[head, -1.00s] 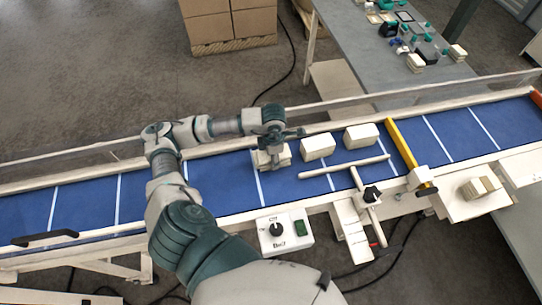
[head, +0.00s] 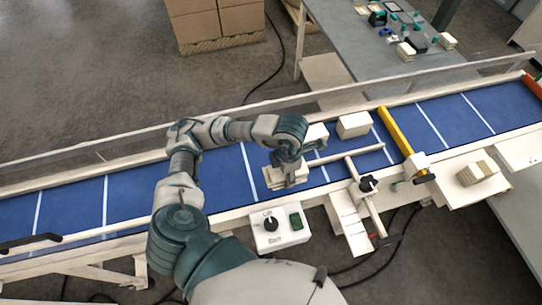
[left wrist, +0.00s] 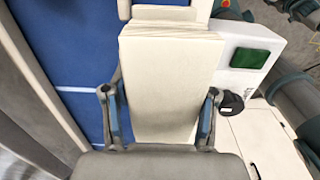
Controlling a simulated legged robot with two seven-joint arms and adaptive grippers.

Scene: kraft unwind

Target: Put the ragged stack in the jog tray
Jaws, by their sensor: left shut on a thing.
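My left gripper (head: 289,172) is shut on a pale stack (head: 286,181), over the blue belt's near side. In the left wrist view the gripper's two fingers (left wrist: 160,115) flank the stack (left wrist: 165,85), whose layers show uneven at the far end. I cannot tell whether the stack is clear of the belt. A white slotted tray (head: 348,222) sits at the belt's near side, and a white ledge (head: 455,190) farther right bears another stack (head: 477,172); I cannot tell which is the jog tray. My right gripper is out of view.
Two more stacks (head: 354,124) (head: 316,136) stand on the belt (head: 225,178) beyond the gripper. A pale bar (head: 345,158) and a yellow bar (head: 403,138) lie to the right. A control box (head: 281,228) stands in front. A clear guard runs along the far side.

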